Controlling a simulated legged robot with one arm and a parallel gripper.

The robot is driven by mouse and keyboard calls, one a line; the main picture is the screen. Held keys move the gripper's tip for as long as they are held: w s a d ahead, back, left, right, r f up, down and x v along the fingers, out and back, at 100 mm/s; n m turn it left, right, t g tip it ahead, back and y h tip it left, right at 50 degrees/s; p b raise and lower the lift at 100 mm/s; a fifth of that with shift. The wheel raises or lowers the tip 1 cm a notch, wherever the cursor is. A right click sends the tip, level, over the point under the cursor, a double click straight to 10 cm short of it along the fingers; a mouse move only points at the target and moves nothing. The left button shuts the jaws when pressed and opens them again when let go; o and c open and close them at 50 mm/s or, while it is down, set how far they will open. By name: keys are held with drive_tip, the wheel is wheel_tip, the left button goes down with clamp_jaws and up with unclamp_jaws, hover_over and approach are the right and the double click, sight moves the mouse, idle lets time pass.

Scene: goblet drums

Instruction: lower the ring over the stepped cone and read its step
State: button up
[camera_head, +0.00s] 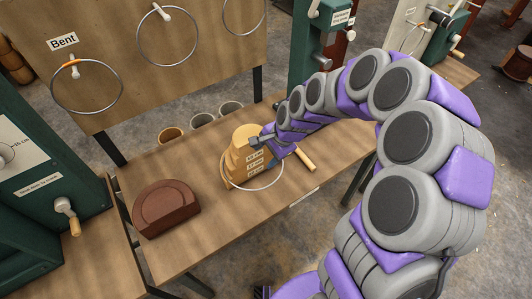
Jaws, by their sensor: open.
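The stepped cone (240,160) is pale wood and stands upright on the bench, with small labels down its front that are too small to read surely. A thin metal ring (262,188) is around the cone's lower part and stands out from it at the front right. My gripper (258,141) is at the cone's upper right side, open. Whether it touches the cone or the ring, I cannot tell. The ring's far side is hidden by the cone and my gripper.
A dark red-brown wooden block (166,207) sits at the left of the wooden bench (215,230). A wooden handle (305,159) lies right of the cone. Behind, a board (110,90) marked "Bent" carries hanging rings. Green machines stand at left and back. The bench front is clear.

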drive_tip(key=p+v, duration=0.3)
drive_tip(key=v, duration=1.4)
drive_tip(key=s+d+n+g+h, duration=0.1)
drive_tip(key=s+d+n, duration=0.1)
drive_tip(key=s, duration=0.8)
drive_tip(key=s+d+n+g+h, duration=0.1)
drive_tip(key=s+d+n+h, duration=0.1)
drive_tip(key=s, duration=0.8)
drive_tip(key=s+d+n+g+h, duration=0.1)
drive_tip(key=s+d+n, duration=0.2)
drive_tip(key=s+n, duration=0.3)
drive_tip(key=s, duration=0.4)
drive_tip(key=shift+s+d+r, duration=0.2)
drive_tip(key=shift+d+r, duration=0.15)
drive_tip(key=shift+d, duration=0.05)
drive_tip(key=shift+b, duration=0.3)
